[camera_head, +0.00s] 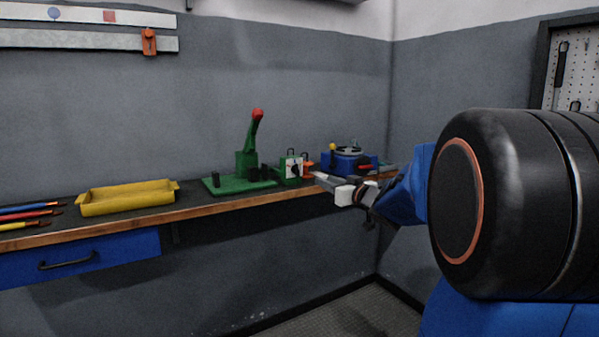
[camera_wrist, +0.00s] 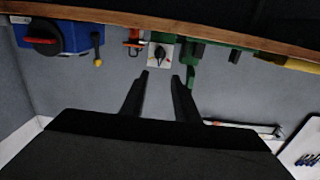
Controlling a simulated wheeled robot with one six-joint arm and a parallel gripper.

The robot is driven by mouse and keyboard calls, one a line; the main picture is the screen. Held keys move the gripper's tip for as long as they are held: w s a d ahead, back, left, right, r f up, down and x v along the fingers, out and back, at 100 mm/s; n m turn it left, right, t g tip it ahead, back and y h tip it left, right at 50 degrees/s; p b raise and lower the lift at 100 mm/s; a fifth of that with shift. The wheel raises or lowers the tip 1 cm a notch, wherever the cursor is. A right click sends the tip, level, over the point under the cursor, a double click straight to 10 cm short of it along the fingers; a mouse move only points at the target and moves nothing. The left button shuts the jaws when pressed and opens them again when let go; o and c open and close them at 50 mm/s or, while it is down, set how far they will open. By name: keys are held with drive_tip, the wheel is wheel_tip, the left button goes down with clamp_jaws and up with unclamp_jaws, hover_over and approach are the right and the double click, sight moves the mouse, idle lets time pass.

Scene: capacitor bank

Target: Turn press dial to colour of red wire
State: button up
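The green press (camera_head: 240,184) with its red-tipped lever stands on the bench. At its right end is a white dial plate with a black press dial (camera_head: 293,169). The dial also shows in the wrist view (camera_wrist: 160,53), just beyond my fingertips. My gripper (camera_wrist: 161,75) is open, its two black fingers apart and nothing between them. In the head view, my gripper (camera_head: 318,178) is to the right of the dial, and contact cannot be told. The red wire (camera_head: 30,214) lies at the bench's left end between a blue and a yellow one. The dial's colour marks are too small to read.
A yellow tray (camera_head: 127,209) stands between the wires and the press. Right of the dial are an orange clamp-like part (camera_head: 308,169) and a blue device (camera_head: 335,166) with a yellow knob and red handle. A blue drawer (camera_head: 110,247) hangs under the bench (camera_head: 190,212).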

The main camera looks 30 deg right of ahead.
sight(299, 170)
drive_tip(key=w, duration=1.7)
drive_tip(key=shift+w+a, duration=0.1)
drive_tip(key=shift+a, duration=0.25)
drive_tip(key=c, duration=0.7)
